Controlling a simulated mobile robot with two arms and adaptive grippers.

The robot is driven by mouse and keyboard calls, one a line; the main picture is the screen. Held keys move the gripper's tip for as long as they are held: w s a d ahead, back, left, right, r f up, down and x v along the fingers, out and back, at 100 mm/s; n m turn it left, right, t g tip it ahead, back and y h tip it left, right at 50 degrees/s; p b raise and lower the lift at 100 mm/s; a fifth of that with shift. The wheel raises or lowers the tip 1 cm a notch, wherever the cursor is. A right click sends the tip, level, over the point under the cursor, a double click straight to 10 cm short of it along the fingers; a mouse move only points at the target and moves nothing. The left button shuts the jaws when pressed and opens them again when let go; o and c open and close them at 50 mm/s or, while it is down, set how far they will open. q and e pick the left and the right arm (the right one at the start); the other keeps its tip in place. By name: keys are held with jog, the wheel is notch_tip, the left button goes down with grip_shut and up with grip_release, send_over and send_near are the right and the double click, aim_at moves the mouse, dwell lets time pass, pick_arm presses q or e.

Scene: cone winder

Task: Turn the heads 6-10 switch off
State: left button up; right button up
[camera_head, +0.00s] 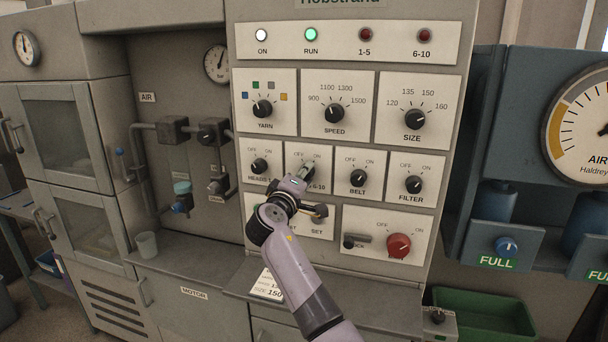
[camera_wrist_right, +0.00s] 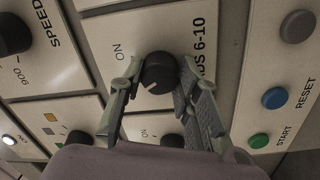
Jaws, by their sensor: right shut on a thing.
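The heads 6-10 switch is a round black knob (camera_wrist_right: 158,73) on a pale plate in the right wrist view. My right gripper (camera_wrist_right: 155,80) is shut on it, one finger on each side. The knob's white mark points to the lower left of that view, away from the printed ON. The OFF print is hidden behind a finger. In the head view my right gripper (camera_head: 300,176) reaches up to this plate and covers the knob; OFF and ON show above it. My left gripper is not in view.
The heads 1-5 knob (camera_head: 260,166) and the belt knob (camera_head: 358,178) flank the switch closely. Above, the RUN lamp (camera_head: 311,34) glows green; the 6-10 lamp (camera_head: 424,36) is dark red. A red main knob (camera_head: 398,246) sits lower right. The start button (camera_wrist_right: 259,141) is below the switch.

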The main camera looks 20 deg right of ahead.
jog(key=shift+a, duration=0.1)
dwell(0.4)
jog(key=o, duration=1.2)
jog(key=shift+c, duration=0.2)
jog(key=v, duration=1.2)
jog(key=shift+f, duration=0.15)
